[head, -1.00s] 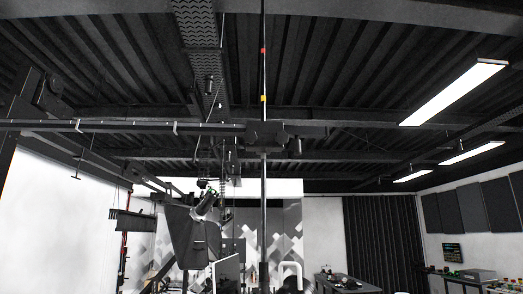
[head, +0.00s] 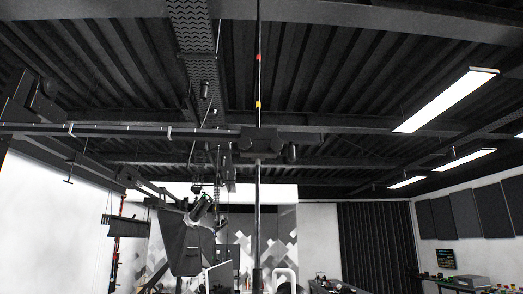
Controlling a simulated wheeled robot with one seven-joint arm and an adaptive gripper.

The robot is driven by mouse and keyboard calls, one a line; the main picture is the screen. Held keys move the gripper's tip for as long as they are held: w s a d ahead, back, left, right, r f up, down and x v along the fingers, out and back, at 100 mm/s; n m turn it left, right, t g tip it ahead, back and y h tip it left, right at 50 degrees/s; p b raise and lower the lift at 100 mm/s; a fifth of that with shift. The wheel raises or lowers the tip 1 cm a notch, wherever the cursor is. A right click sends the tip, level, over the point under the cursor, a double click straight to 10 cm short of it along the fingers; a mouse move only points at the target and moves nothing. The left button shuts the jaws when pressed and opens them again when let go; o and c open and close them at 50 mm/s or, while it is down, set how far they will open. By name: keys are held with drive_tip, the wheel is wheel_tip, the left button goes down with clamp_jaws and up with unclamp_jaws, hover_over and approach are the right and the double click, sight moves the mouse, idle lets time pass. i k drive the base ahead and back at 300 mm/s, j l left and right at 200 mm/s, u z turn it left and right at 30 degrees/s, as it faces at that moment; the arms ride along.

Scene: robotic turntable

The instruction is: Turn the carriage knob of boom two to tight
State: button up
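A dark horizontal boom (head: 105,130) crosses the upper left of the head view. It meets a dark carriage block (head: 262,142) at a thin vertical pole (head: 257,205). The pole carries a red mark and a yellow mark above the carriage. A small dark cylinder hangs at the carriage's right end (head: 291,152); I cannot tell whether it is the knob. No label shows which boom this is, and the knob's setting cannot be read. I make out no gripper of mine in this view.
A dark hooded device (head: 182,247) with a cylinder and a green spot stands below, left of the pole. Cables hang near it. A white arch-shaped tube (head: 285,274) is at the bottom. A bench with equipment (head: 465,284) is at the lower right. Ceiling lights (head: 447,99) hang at right.

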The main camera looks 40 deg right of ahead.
sight(276, 144)
drive_tip(key=i+j+z, duration=0.25)
drive_tip(key=j+z, duration=0.25)
drive_tip(key=j, duration=0.15)
drive_tip(key=i+j+z, duration=0.1)
drive_tip(key=j+z, duration=0.15)
drive_tip(key=j, duration=0.1)
